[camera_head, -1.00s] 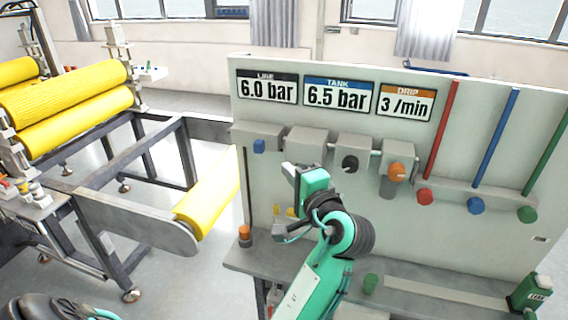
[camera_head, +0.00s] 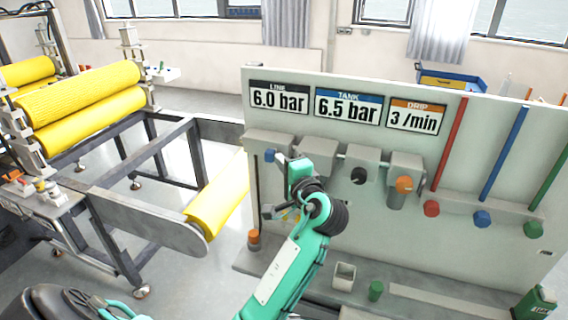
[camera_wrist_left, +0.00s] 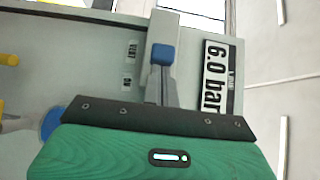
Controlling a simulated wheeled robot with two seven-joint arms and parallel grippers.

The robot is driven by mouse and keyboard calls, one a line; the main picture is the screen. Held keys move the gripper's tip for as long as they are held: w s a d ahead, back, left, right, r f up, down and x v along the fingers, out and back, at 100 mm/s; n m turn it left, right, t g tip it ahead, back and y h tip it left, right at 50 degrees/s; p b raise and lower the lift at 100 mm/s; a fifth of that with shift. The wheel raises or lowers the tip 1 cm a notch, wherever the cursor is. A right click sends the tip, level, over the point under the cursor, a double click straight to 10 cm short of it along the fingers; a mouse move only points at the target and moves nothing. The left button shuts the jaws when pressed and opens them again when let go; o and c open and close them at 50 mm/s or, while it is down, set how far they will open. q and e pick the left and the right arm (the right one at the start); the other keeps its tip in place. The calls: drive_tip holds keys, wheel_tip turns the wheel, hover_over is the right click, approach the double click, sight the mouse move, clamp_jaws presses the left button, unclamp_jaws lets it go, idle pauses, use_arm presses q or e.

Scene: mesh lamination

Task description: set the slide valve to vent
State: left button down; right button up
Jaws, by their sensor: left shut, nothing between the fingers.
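The slide valve's blue knob (camera_head: 269,155) sits on a grey housing (camera_head: 266,141) at the left end of the panel, below the LINE sign. In the left wrist view the blue knob (camera_wrist_left: 163,54) sticks out from its housing, roughly level with the upper of two small labels (camera_wrist_left: 131,50), too small to read surely. My left gripper (camera_head: 284,158) is just right of the knob in the head view. Its fingers (camera_wrist_left: 158,78) are shut and empty close to the knob; I cannot tell whether they touch it. My right gripper is not in view.
The panel (camera_head: 300,130) carries a black knob (camera_head: 358,175), an orange knob (camera_head: 404,184) and red, blue and green knobs at right. A yellow roller machine (camera_head: 80,100) stands left.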

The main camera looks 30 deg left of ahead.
use_arm(q)
drive_tip(key=s+a+p, duration=0.1)
drive_tip(key=a, duration=0.5)
drive_tip(key=shift+s, duration=0.25)
drive_tip(key=shift+a, duration=0.1)
